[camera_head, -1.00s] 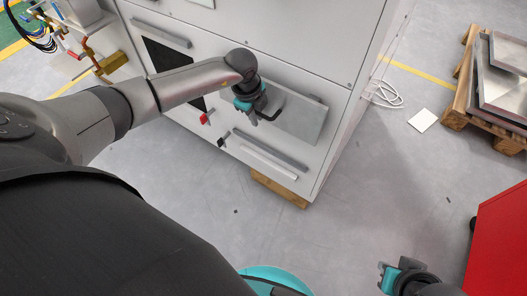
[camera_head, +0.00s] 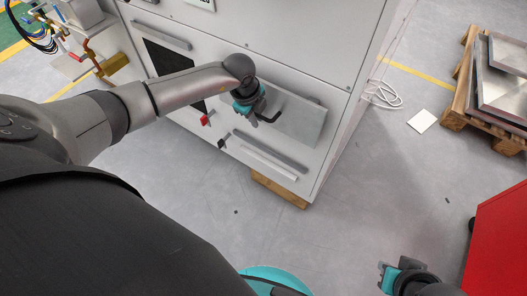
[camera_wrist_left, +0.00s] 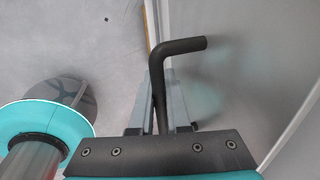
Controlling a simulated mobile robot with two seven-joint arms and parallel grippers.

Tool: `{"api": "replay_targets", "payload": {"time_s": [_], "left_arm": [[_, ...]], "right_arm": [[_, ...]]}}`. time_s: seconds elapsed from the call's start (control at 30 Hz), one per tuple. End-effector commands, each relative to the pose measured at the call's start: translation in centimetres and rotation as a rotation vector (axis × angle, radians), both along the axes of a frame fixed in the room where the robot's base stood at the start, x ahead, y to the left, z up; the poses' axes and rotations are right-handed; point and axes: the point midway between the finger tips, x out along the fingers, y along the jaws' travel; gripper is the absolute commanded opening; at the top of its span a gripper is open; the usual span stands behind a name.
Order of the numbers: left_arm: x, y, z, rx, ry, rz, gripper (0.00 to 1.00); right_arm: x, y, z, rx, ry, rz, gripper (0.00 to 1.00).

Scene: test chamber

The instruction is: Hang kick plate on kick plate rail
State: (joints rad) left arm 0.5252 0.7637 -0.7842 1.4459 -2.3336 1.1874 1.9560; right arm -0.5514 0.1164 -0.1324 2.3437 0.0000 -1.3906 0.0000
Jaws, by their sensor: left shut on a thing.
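The kick plate (camera_head: 303,122) is a flat grey metal sheet with a black bent handle (camera_head: 270,117). My left gripper (camera_head: 254,110) is shut on that handle and holds the plate in front of the lower right part of the white cabinet. In the left wrist view the handle (camera_wrist_left: 182,46) stands between the fingers, with the plate (camera_wrist_left: 235,70) to the right. A grey rail (camera_head: 268,150) runs low on the cabinet, below the plate. I cannot tell whether plate and rail touch. My right gripper (camera_head: 386,276) is at the lower right, away from the cabinet; its jaw state is unclear.
The white cabinet (camera_head: 330,40) carries another rail (camera_head: 160,34) at upper left and a red knob (camera_head: 205,119). It stands on wooden blocks (camera_head: 280,190). A pallet with metal plates (camera_head: 505,90) is at right, and a red cabinet (camera_head: 500,245) below it. The middle floor is clear.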

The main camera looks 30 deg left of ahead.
Motion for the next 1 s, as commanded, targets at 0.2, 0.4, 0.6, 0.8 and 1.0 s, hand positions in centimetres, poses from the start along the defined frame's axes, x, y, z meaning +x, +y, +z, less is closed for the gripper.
{"api": "replay_targets", "payload": {"time_s": [0.2, 0.4, 0.6, 0.8, 1.0], "left_arm": [[0.3, 0.0, 0.4, -0.004, -0.055, -0.001, 0.0], [0.6, 0.0, 0.5, -0.005, -0.07, 0.0, 0.0], [0.2, 0.1, 0.6, -0.004, -0.069, 0.0, 0.0], [-1.3, 0.2, 0.6, -0.004, -0.066, 0.001, 0.0], [-2.6, 0.3, 0.5, -0.004, -0.065, 0.0, 0.0]], "right_arm": [[0.0, 0.0, 0.4, 0.0, 0.0, 0.0, 0.0], [0.0, 0.0, 0.4, 0.0, 0.0, 0.0, 0.0], [0.0, 0.0, 0.8, 0.0, 0.0, 0.0, 0.0], [0.0, 0.0, 2.1, 0.0, 0.0, 0.0, 0.0], [0.0, 0.0, 3.2, 0.0, 0.0, 0.0, 0.0]]}}
